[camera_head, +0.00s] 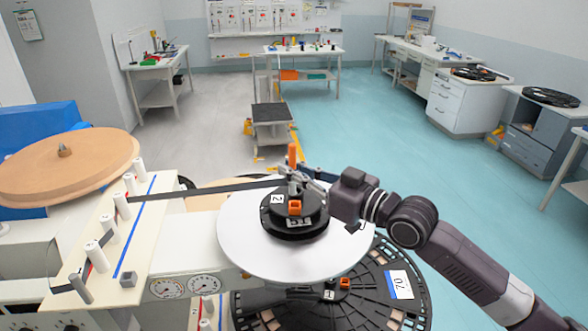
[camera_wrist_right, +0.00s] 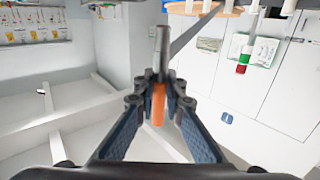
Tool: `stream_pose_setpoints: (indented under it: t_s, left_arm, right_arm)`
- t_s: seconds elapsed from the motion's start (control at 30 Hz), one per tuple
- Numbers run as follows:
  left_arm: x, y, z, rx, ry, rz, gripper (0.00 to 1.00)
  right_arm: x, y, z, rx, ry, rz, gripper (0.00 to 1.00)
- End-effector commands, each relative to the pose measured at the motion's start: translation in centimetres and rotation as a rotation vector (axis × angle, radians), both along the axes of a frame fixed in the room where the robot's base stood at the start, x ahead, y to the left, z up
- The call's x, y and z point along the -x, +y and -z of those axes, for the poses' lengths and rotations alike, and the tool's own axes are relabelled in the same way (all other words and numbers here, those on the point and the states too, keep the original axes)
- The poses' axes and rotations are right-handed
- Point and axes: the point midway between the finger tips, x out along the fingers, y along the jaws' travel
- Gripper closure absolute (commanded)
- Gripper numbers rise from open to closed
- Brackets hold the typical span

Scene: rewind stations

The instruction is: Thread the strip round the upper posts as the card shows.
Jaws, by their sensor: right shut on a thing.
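My right gripper (camera_head: 295,176) is shut on an upright orange piece (camera_head: 292,155), above the small black reel (camera_head: 293,222). The orange piece (camera_wrist_right: 158,104) also shows between the fingers in the wrist view, with a grey rod beyond it. The dark strip (camera_head: 205,190) runs nearly level from the gripper left to the white posts. It reaches the board near a middle post (camera_head: 122,206); which side it passes is hard to tell. Upper posts (camera_head: 139,166) stand at the far end of the cream board (camera_head: 137,262). My left gripper is not in view. I cannot make out the card.
A white disc (camera_head: 235,255) lies under the small reel, with a large black reel (camera_head: 400,312) below. A tan disc (camera_head: 70,160) lies left of the posts. Two gauges (camera_head: 204,285) sit on the front panel. Benches and open floor (camera_head: 350,120) are beyond.

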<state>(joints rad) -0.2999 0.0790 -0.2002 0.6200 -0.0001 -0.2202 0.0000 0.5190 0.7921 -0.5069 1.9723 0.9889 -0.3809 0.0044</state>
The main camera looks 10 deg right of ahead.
Motion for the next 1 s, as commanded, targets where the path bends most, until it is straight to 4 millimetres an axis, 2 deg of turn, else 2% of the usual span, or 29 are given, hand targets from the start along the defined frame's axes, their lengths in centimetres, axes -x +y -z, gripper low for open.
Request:
stream_pose_setpoints:
  t_s: [0.33,0.63,1.0]
  left_arm:
    - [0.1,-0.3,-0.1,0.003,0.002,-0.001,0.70]
    - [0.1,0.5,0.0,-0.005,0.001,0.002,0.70]
    - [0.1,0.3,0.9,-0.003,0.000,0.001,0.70]
  right_arm:
    - [0.0,0.1,0.0,-0.001,-0.001,0.000,1.00]
    - [0.0,0.1,0.1,0.000,-0.001,0.000,1.00]
    - [0.0,0.1,1.3,0.000,-0.001,0.000,1.00]
